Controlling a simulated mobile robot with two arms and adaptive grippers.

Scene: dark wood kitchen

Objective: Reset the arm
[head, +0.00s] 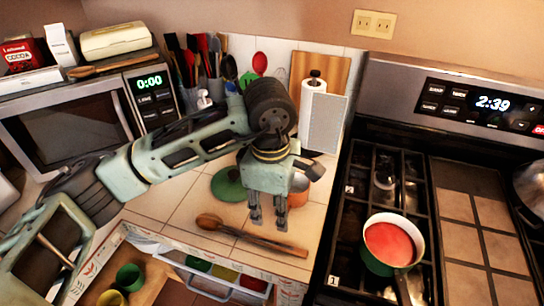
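My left arm reaches in from the left across the counter in the head view. My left gripper (267,212) points down over the tiled counter, its two fingers a little apart with nothing seen between them. A wooden spoon (250,236) lies on the counter just in front of the fingertips; I cannot tell whether they touch it. A green lid (229,185) and an orange pot or cup (298,190) sit behind the gripper, both partly hidden by it. My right gripper is not in view.
A microwave (70,130) stands at the left. A utensil holder, a paper towel roll (312,110) and a cutting board (335,72) stand at the back. A pot of red liquid (389,243) sits on the stove at the right. An open drawer (150,280) with colored cups lies below the counter.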

